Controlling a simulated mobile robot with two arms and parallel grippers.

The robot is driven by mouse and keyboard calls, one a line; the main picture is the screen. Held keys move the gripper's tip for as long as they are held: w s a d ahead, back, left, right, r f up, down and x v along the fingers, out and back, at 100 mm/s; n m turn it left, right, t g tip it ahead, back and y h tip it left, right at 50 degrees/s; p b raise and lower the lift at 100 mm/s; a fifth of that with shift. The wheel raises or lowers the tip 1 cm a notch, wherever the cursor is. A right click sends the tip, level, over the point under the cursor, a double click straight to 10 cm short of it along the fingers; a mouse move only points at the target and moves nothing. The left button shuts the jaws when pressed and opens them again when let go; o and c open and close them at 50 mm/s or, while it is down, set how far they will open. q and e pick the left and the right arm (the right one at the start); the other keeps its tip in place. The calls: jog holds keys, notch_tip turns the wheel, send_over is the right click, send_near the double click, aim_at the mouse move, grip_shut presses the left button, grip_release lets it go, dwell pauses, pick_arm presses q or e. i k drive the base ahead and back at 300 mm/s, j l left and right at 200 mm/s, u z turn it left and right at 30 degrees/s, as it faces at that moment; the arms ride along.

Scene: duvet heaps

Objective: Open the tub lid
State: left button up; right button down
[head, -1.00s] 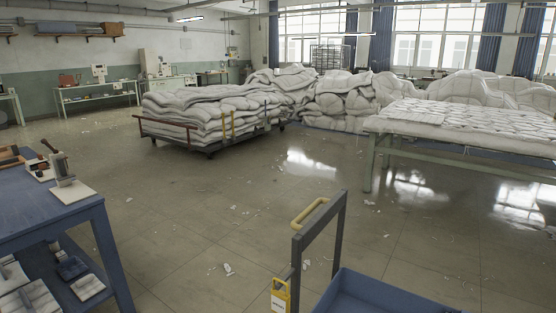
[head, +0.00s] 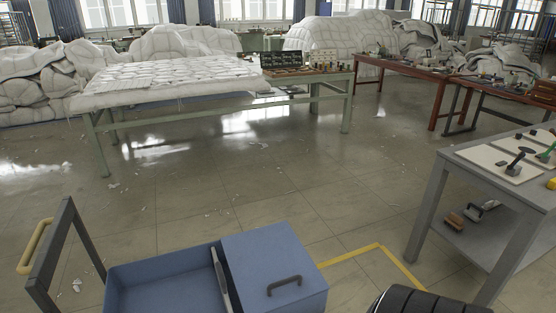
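A blue box with a flat closed top (head: 272,262) and a dark handle (head: 284,286) is at the bottom centre of the head view. An open blue tray-like bin (head: 165,280) adjoins it on the left, with a pale upright edge between them. I cannot tell for sure whether this closed top is the tub lid. Neither of my grippers is in view.
A dark upright frame with a yellow handle (head: 34,246) stands left of the bin. A grey workbench (head: 440,195) with tools is on the right. A black ribbed object (head: 430,302) is at the bottom edge.

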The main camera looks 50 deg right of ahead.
aim_at(271, 269)
jog(key=z, duration=1.55)
jog(key=i+l+u, duration=0.1)
jog(key=i+l, duration=0.05)
jog(key=l, duration=0.1)
